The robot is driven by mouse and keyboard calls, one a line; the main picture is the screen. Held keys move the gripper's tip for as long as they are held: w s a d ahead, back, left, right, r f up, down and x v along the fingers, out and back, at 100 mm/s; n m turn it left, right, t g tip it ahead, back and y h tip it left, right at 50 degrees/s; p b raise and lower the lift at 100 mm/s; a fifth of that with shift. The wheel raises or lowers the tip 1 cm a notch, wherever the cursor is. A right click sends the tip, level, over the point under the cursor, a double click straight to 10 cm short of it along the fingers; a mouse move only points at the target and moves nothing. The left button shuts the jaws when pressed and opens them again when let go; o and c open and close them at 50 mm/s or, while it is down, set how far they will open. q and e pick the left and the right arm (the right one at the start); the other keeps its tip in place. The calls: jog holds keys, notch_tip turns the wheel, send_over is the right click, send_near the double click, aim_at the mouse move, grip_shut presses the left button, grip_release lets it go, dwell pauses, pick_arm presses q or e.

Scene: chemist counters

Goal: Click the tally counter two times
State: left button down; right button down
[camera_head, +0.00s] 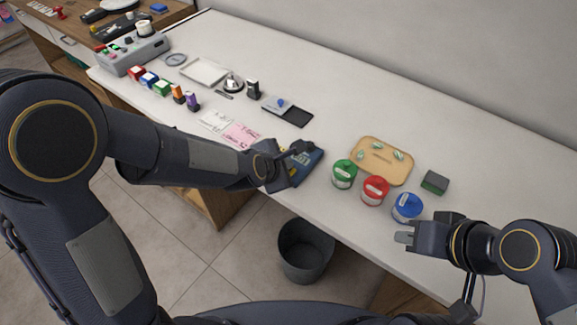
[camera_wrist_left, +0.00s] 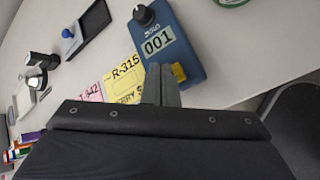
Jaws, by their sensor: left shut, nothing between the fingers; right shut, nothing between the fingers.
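The tally counter is a blue device with a black knob at its far end. In the head view the tally counter (camera_head: 311,163) lies near the table's front edge, partly hidden by my left gripper (camera_head: 287,163). My left gripper (camera_wrist_left: 161,80) is shut and empty, its fingertips over the counter's near part; whether they touch it cannot be told. My right gripper (camera_head: 404,237) is shut and empty at the front edge, right of the counter.
A yellow R-315 card (camera_wrist_left: 124,82) lies beside the counter, with a pink card (camera_head: 241,134) further left. Green (camera_head: 344,173), red (camera_head: 375,190) and blue (camera_head: 407,207) tins stand to the right, before a wooden tray (camera_head: 382,148). A bin (camera_head: 305,251) stands below the edge.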

pick_arm(q)
jog(key=shift+r+p, duration=0.3)
jog(key=shift+r, duration=0.25)
notch_tip(320, 180, up, 5)
jog(key=p, duration=0.4)
jog(key=shift+p, duration=0.35)
dwell(2.0)
notch_tip(320, 180, up, 4)
jog(key=p, duration=0.4)
jog(key=shift+f, duration=0.25)
